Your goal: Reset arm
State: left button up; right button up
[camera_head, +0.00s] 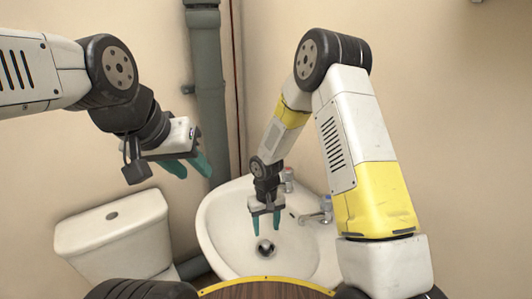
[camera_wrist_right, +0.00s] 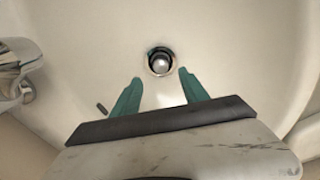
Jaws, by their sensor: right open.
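My right gripper (camera_head: 265,230) hangs fingers-down over the white sink basin (camera_head: 222,232). Its two teal fingers are apart with nothing between them, as the right wrist view (camera_wrist_right: 160,78) also shows. The round metal drain (camera_head: 265,248) appears just beyond the fingertips, and in the right wrist view the drain (camera_wrist_right: 160,61) lies between and ahead of them. My left gripper (camera_head: 188,168) is raised at the left, above the toilet. Its teal fingers look apart and empty, pointing down to the right.
A chrome faucet (camera_head: 318,213) stands on the sink's right rim, close to my right arm; it also shows in the right wrist view (camera_wrist_right: 18,70). A white toilet tank (camera_head: 115,240) is at lower left. A grey vertical pipe (camera_head: 208,90) runs along the back wall behind my left gripper.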

jog(key=s+d+r+m+t, duration=0.15)
jog(key=d+r, duration=0.35)
jog(key=r, duration=0.7)
jog(key=s+d+r+m+t, duration=0.15)
jog(key=d+r, duration=0.25)
jog(key=r, duration=0.8)
jog(key=s+d+r+t+y, duration=0.1)
jog(key=s+d+r, duration=0.1)
jog(key=s+r, duration=0.4)
jog(key=s+d+r+t+y, duration=0.1)
jog(key=s+d+r+t, duration=0.1)
jog(key=s+r, duration=0.4)
jog(key=s+d, duration=0.1)
jog(key=s, duration=0.3)
jog(key=shift+s+m, duration=0.25)
jog(key=shift+m, duration=0.05)
jog(key=shift+o, duration=0.2)
